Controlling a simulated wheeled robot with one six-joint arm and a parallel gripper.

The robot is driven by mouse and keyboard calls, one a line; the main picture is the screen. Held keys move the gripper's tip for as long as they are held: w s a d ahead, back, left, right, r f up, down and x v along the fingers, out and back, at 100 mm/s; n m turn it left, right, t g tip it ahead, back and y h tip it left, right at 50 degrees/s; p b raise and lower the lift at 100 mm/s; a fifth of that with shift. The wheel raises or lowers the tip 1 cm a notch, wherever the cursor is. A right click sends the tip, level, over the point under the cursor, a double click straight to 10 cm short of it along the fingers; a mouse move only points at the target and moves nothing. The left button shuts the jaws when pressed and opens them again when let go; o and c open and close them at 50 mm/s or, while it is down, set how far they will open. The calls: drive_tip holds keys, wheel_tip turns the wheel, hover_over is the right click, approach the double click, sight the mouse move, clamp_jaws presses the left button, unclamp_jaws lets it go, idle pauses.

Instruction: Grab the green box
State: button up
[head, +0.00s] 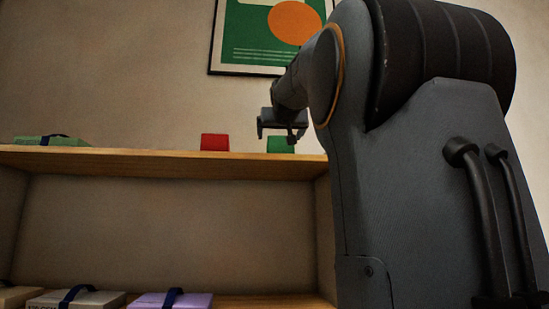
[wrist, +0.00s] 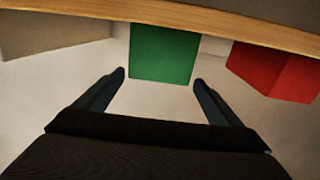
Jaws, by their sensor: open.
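A small green box (head: 280,146) sits on the top of the wooden shelf, near its right end. In the wrist view, the green box (wrist: 165,53) is at the top centre, just ahead of the fingertips. My gripper (wrist: 158,77) is open and empty, with one finger toward each side of the box and bare surface between them. In the head view, my gripper (head: 283,130) is just above the green box and partly overlaps it. I cannot tell whether they touch.
A red box (head: 215,142) stands left of the green one; the wrist view shows this red box (wrist: 275,72) at right. A flat green strapped package (head: 52,141) lies far left on the shelf (head: 150,160). Strapped packages, including a purple one (head: 172,300), lie below.

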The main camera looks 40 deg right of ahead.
drive_tip(key=shift+f+p+x, duration=0.25)
drive_tip(key=shift+p+x, duration=0.7)
drive_tip(key=shift+x, duration=0.65)
drive_tip(key=shift+f+p+x, duration=0.2)
drive_tip(key=shift+p+x, duration=0.7)
drive_tip(key=shift+x, duration=0.65)
drive_tip(key=shift+s+d, duration=0.1)
drive_tip(key=shift+d, duration=0.05)
drive_tip(key=c, duration=1.2)
